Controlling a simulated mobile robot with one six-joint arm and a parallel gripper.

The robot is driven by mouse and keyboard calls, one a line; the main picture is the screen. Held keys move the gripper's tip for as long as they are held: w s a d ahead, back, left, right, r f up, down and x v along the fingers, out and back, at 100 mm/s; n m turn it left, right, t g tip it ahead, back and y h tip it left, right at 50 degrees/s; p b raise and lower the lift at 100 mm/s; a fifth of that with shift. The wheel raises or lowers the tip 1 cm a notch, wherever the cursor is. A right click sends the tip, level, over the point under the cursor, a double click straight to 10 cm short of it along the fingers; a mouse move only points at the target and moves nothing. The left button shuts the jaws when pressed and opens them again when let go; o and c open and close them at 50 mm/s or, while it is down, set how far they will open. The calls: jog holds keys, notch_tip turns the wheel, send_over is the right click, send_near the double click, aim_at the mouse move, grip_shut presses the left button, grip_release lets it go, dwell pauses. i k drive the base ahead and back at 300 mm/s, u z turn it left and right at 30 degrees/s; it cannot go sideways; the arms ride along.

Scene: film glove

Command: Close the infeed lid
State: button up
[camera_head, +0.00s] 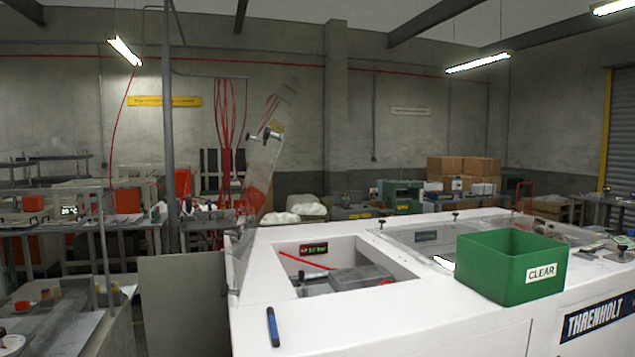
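The infeed lid (262,172) appears to be the clear panel standing raised at the left end of the white machine (390,325). It tilts to the right at its top and carries dark knobs or a handle near the upper part. Beside it, the square infeed opening (285,272) in the machine top is uncovered, with a grey block, a red rod and a small lit display inside. My gripper is not in view.
A green bin marked CLEAR (490,270) stands on the machine top, partly hiding a clear flat cover (410,236). A blue pen-like object (273,327) lies near the front left edge. A grey post (169,120) and benches stand behind to the left.

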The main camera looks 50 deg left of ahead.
aim_at(276, 110)
jog(key=u, duration=2.2)
jog(key=i, duration=0.95)
jog(key=u, duration=1.35)
jog(key=k, duration=0.8)
jog(key=z, duration=0.3)
jog(key=i, duration=0.25)
